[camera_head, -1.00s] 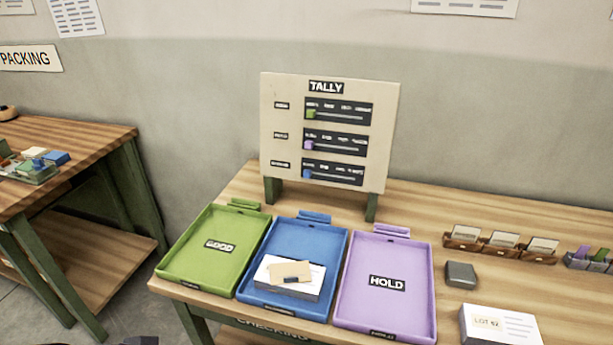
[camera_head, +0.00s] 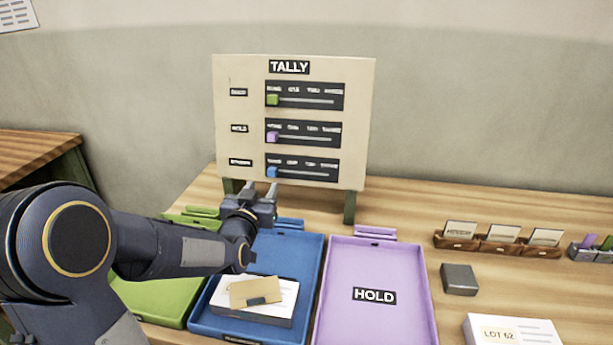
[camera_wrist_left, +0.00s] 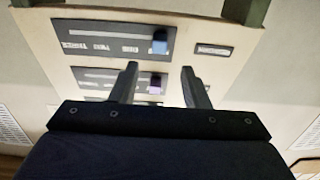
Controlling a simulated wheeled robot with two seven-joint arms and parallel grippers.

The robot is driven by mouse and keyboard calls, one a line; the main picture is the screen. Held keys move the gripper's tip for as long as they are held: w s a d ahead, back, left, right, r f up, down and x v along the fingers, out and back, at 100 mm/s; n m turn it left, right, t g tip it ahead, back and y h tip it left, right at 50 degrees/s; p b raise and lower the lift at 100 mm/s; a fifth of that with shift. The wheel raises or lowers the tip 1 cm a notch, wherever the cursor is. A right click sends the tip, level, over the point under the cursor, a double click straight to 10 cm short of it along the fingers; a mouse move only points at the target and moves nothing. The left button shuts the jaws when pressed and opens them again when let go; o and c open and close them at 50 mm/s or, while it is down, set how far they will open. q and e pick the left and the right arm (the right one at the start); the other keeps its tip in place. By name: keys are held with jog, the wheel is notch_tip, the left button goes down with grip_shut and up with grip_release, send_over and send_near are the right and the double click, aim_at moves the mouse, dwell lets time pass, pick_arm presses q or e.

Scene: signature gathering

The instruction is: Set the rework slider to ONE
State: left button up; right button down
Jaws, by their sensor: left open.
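The tally board (camera_head: 225,105) stands at the back of the table with three slider rows. The bottom row's blue knob (camera_head: 271,172) sits at the left end of its track, left of the ONE mark; its row label is too blurred to read. The blue knob also shows in the left wrist view (camera_wrist_left: 160,42), where the board appears upside down. My left gripper (camera_head: 262,189) is open and empty, just below and in front of the blue knob. In the wrist view its fingers (camera_wrist_left: 160,70) point toward the board, with the knob between and beyond their tips. My right gripper is out of view.
Above are the purple knob (camera_head: 271,137) and green knob (camera_head: 271,100), both at the left ends. Green (camera_head: 150,293), blue (camera_head: 310,262) and purple (camera_head: 375,265) trays lie below, with cards in the blue one. Card holders (camera_head: 500,243) and a grey block (camera_head: 459,279) are at right.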

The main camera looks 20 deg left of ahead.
aim_at(272, 171)
pick_arm(q)
jog(key=x, duration=0.8)
jog(key=shift+r+p, duration=0.15)
jog(key=shift+p, duration=0.15)
grip_shut()
jog(key=shift+d, duration=0.1)
